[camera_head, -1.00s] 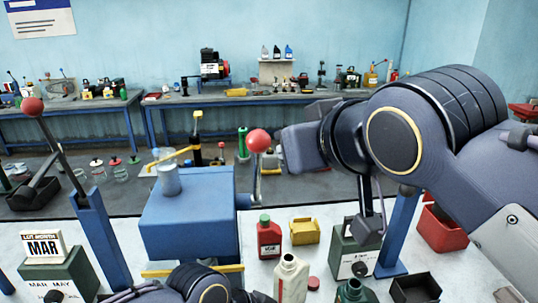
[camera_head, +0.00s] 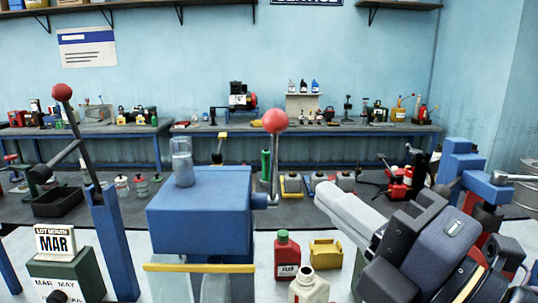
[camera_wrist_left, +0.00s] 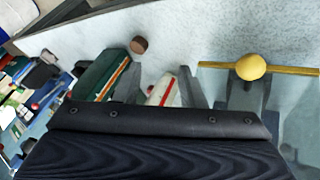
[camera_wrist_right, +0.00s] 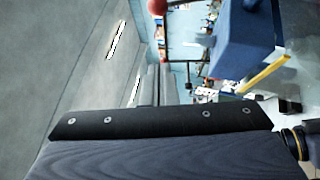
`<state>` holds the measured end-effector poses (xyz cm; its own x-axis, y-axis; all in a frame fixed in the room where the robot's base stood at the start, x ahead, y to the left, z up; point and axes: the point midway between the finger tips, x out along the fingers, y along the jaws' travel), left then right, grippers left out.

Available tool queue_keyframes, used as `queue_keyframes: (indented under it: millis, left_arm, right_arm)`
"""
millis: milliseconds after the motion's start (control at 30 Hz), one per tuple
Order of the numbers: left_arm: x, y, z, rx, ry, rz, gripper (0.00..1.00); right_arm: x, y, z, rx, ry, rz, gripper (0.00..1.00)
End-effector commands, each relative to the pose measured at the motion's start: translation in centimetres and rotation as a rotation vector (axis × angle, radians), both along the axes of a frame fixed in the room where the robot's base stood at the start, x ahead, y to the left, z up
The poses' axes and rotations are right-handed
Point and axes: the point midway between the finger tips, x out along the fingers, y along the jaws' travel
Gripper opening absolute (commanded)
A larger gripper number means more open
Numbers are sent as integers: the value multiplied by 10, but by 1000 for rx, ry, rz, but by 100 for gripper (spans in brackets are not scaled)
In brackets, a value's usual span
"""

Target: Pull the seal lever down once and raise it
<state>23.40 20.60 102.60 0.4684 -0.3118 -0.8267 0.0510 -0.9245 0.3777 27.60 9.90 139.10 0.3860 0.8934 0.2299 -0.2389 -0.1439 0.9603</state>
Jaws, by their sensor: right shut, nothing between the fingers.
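Two levers with red knobs are in view, and I cannot tell which is the seal lever. One red-knobbed lever (camera_head: 275,121) stands upright at the right side of the blue box (camera_head: 200,212). The other (camera_head: 62,91) slants up to the left from a blue post (camera_head: 112,240). My right gripper (camera_head: 324,190) is shut and empty, right of the box's lever and below its knob, apart from it. The knob shows at the top of the right wrist view (camera_wrist_right: 157,6). My left gripper (camera_wrist_left: 160,88) is open, seen only in its wrist view; a white, red-striped container shows between its fingers.
A red bottle (camera_head: 287,256), a yellow bin (camera_head: 325,254) and a cream bottle (camera_head: 309,286) stand front centre. A glass jar (camera_head: 182,162) sits on the blue box. A yellow bar (camera_head: 200,267) crosses its front.

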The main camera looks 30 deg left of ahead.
Motion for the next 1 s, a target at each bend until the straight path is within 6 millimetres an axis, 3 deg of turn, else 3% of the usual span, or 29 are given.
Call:
queue_keyframes:
  millis: [267, 500, 700, 1000]
  left_arm:
    - [0, 0, -3, 0, 0, 0, 36]
    - [0, 0, 8, 0, 0, 0, 36]
    - [0, 0, 35, 0, -1, 0, 36]
    - [0, 0, 39, 0, 0, 0, 36]
  right_arm:
    - [18, 43, 10, -4, 3, 3, 0]
    - [37, 89, 24, -4, 4, 1, 0]
    - [64, 96, 35, -2, 5, -4, 0]
    - [74, 100, 34, 0, 5, 0, 0]
